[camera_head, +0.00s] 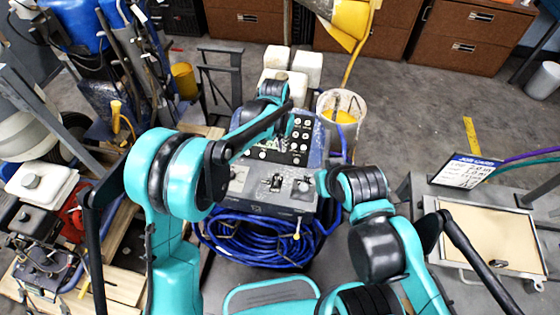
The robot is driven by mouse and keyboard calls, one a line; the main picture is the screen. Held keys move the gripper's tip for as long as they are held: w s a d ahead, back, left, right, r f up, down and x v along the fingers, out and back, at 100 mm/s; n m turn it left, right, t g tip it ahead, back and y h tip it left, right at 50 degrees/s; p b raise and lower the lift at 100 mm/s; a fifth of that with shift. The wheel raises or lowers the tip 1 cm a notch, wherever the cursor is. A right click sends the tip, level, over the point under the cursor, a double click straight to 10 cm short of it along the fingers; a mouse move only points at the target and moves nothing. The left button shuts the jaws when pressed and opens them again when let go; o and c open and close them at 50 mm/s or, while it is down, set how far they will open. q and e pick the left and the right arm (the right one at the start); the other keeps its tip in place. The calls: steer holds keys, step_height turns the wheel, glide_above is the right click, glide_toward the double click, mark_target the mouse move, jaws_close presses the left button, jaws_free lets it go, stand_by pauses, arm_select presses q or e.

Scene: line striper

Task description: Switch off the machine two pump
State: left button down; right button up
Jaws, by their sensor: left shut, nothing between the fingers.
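A machine with a dark control panel (268,155) stands in front of me in the head view. The panel carries several round pale knobs or buttons. A grey lower box (246,191) with a small black switch or lever (276,183) sits below it. I cannot read which control is the machine two pump.
Coiled blue hose (240,243) lies below the machine. A white bucket (352,103) and white containers (307,66) stand behind it. A cart with a job card (468,171) is at the right, an engine (40,220) at the left. Floor is clear at upper right.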

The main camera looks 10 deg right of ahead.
mark_target(278, 179)
arm_select(q)
steer(key=f+b, duration=0.1)
steer(key=f, duration=0.2)
steer(key=f+b, duration=0.1)
steer(key=f, duration=0.2)
steer(key=f+b, duration=0.1)
steer(key=f, duration=0.2)
steer(key=shift+w+d+f, duration=0.35)
steer(key=shift+d, duration=0.05)
steer(key=s+a, duration=0.1)
steer(key=s, duration=0.1)
steer(key=shift+s+a+r+b, duration=0.3)
steer(key=shift+a+b, duration=0.05)
steer(key=shift+b, duration=0.05)
steer(key=shift+s+a+r, duration=0.15)
steer(key=shift+s+a, duration=0.05)
steer(key=shift+s, duration=0.15)
steer(key=shift+s+a+r+t+h+b, duration=0.25)
steer(key=shift+s+t+h+b, duration=0.15)
steer(key=shift+t, duration=0.4)
steer(key=shift+s+a+r+t+h+b, duration=0.15)
steer(key=shift+s+t+h+b, duration=0.15)
steer(key=shift+s+t, duration=0.3)
steer(key=shift+s+a+r+t+h+b, duration=0.1)
steer(key=shift+s+a+t+h+b, duration=0.2)
steer(key=shift+t, duration=0.5)
steer(key=shift+s, duration=0.5)
steer(key=shift+r, duration=0.2)
